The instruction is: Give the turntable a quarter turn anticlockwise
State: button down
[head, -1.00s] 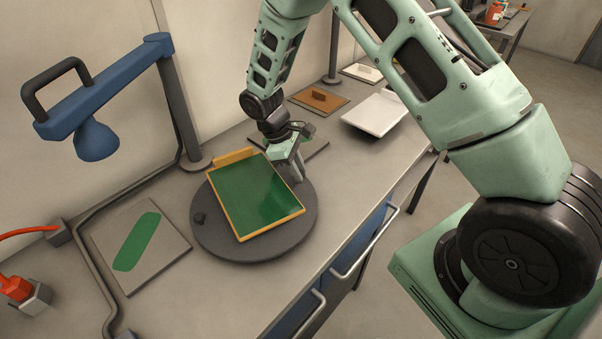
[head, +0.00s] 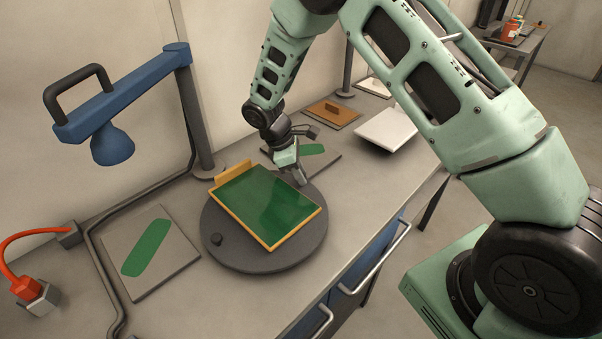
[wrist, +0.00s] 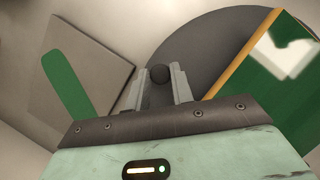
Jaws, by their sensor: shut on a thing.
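The dark grey round turntable (head: 235,258) stands on the bench and also fills the upper middle of the wrist view (wrist: 205,48). A green panel in an orange frame (head: 268,208) lies on it, turned at a slant. My gripper (head: 301,179) is at the far right rim, beside the panel. In the wrist view its fingers (wrist: 160,88) are shut on another dark round knob (wrist: 160,73) at the rim. In the head view the fingers hide that knob.
A blue lamp (head: 120,100) on a post overhangs the left. A grey plate with a green stripe (head: 172,275) lies left of the turntable, and a similar one (head: 325,166) behind my gripper. A white tray (head: 388,130) and a brown board (head: 318,113) lie further back.

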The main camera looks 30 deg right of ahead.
dwell(0.3)
jog(key=c, duration=1.2)
grip_release()
jog(key=shift+c, duration=0.2)
jog(key=b+v, duration=0.3)
jog(key=v, duration=1.4)
jog(key=shift+r, duration=0.2)
jog(key=shift+a, duration=0.1)
